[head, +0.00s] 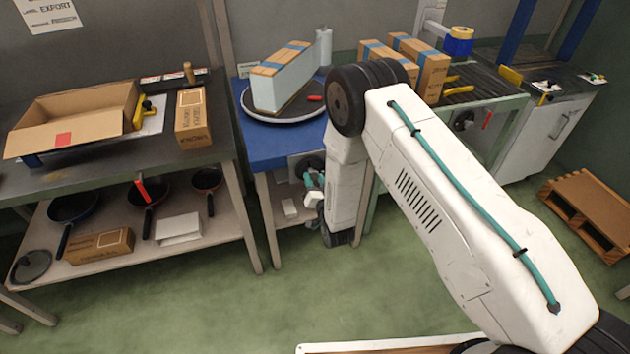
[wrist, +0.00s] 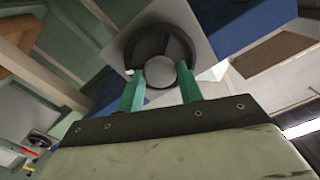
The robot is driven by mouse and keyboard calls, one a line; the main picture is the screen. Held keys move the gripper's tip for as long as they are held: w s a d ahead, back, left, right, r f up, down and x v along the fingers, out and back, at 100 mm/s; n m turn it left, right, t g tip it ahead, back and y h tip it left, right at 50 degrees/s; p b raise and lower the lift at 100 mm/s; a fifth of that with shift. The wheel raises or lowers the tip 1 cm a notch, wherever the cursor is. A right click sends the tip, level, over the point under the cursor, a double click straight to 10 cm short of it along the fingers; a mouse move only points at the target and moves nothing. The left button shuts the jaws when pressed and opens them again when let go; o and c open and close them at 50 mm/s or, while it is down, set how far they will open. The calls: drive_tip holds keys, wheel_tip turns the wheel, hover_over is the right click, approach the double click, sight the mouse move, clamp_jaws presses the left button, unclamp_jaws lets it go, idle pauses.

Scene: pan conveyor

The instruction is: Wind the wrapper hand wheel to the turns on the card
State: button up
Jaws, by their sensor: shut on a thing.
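The wrapper hand wheel (head: 309,163) is a dark ring on a grey plate at the front of the blue wrapper stand (head: 268,158). In the wrist view the wheel (wrist: 157,44) faces me, with a round pale grip between my teal fingers. My gripper (wrist: 160,78) is shut on this grip, a finger on each side. In the head view my gripper (head: 313,186) is small and partly hidden by my arm. A long box (head: 278,85) with blue-and-brown top stands on the dark turntable (head: 255,113).
A bench with an open carton (head: 75,118) stands left, with pans (head: 72,207) on its lower shelf. A conveyor (head: 480,85) with brown boxes (head: 432,72) stands right, partly behind my arm. A pallet (head: 590,212) lies far right. Green floor in front is clear.

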drive_tip(key=o, duration=1)
drive_tip(key=v, duration=0.8)
drive_tip(key=shift+w, duration=0.1)
